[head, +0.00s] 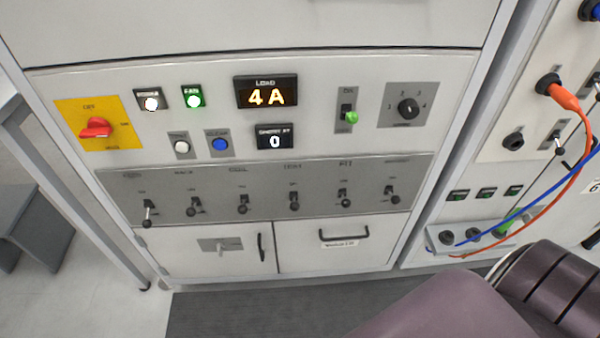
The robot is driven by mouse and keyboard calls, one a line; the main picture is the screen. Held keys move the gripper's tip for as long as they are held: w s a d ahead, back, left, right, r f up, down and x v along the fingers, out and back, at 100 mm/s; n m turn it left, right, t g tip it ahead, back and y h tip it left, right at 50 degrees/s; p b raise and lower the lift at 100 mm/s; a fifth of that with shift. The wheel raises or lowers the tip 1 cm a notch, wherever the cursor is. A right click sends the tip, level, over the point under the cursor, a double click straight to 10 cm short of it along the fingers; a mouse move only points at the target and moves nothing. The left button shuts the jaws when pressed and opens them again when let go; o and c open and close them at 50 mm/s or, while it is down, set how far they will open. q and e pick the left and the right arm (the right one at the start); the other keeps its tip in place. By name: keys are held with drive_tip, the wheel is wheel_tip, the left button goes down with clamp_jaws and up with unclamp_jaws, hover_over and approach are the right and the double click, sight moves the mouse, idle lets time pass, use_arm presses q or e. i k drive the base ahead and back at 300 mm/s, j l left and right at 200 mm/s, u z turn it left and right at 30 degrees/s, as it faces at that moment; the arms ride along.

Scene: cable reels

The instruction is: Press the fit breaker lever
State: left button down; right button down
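A grey strip (268,181) on the cabinet front carries a row of several small breaker levers with dark knobs. The lever (344,201) second from the right sits below a blurred label (345,164) that may read FIT. Its exact position, up or down, is too small to tell. The leftmost lever (147,215) shows a longer stem than the others. Neither of my grippers is in view. Part of my arm (450,308), dull purple, fills the bottom right, and nothing of mine touches the levers.
Above the strip are a red rotary switch (97,128) on a yellow plate, a 4A display (266,92), a green-tipped toggle (350,117) and a black knob (408,108). Orange (567,99) and blue (525,209) cables hang at the right. The space before the levers is clear.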

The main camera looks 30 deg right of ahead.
sight(346, 202)
drive_tip(key=z, duration=0.75)
